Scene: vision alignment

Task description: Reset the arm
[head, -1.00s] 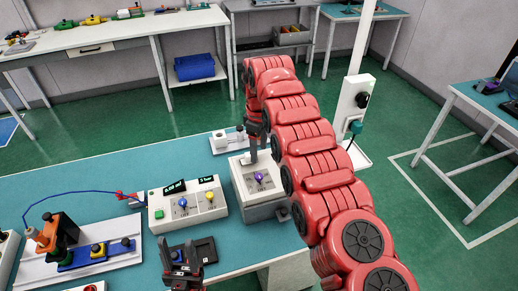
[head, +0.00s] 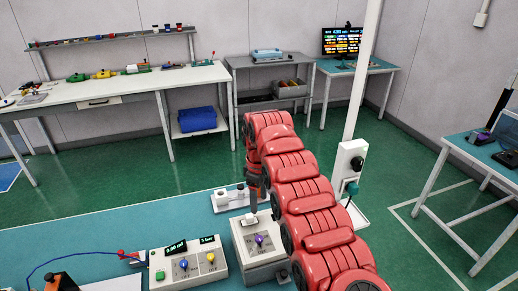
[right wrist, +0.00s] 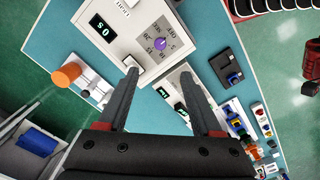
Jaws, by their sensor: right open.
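My right arm (head: 305,205) is red and reaches from the lower right to the table in the head view. Its gripper (head: 250,208) points down at the far side of the white box with the purple knob (head: 258,240), partly hidden by the arm. In the right wrist view the gripper (right wrist: 160,74) is open, with nothing between its fingers. The purple knob (right wrist: 160,44) lies beyond the fingertips. My left gripper is out of the head view; a red part at the right edge of the wrist view is unclear.
A white control panel (head: 188,264) with displays stands left of the box. A white fixture (head: 229,198) sits behind it; an orange cylinder (right wrist: 67,74) shows in the wrist view. A pole with a switch box (head: 350,165) stands right. Green floor beyond is open.

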